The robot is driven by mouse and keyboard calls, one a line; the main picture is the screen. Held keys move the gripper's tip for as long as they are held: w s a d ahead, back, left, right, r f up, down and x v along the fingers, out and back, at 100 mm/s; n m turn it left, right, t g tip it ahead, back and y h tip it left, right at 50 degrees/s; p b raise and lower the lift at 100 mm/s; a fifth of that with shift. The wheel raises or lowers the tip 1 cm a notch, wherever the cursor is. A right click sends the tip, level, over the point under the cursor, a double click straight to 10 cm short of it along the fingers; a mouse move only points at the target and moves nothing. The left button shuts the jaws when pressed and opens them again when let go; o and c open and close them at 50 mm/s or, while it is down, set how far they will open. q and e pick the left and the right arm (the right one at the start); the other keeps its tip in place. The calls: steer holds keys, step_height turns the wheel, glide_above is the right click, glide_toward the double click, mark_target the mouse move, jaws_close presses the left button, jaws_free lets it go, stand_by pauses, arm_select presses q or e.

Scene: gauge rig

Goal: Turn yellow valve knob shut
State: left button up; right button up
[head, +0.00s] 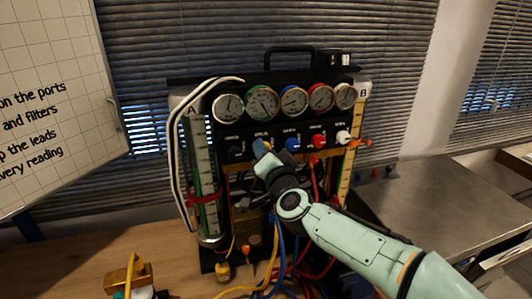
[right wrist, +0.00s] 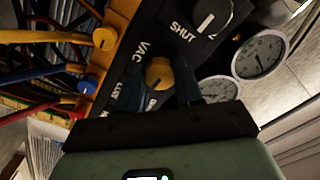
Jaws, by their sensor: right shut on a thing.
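The yellow valve knob (right wrist: 160,73) sits on the black panel of the gauge rig, with labels beside it, "VAC" among them. In the head view the knob (head: 261,145) is mostly hidden by my right gripper (head: 266,159). In the right wrist view my right gripper (right wrist: 160,87) has its dark fingers on either side of the knob and is shut on it. The knob's exact pointer angle is hard to read. My left gripper is not in view.
Black (head: 235,150), blue (head: 292,144), red (head: 319,141) and white (head: 343,136) knobs share the row, below several round gauges. Coloured leads hang below the panel. A brass block (head: 124,278) is at the lower left. A grey counter (head: 440,200) is at right.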

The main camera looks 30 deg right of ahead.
steer(key=o, duration=1)
steer(key=shift+o, duration=0.2)
steer(key=v, duration=1.3)
steer(key=shift+s+a+b, duration=0.15)
steer(key=shift+b, duration=0.3)
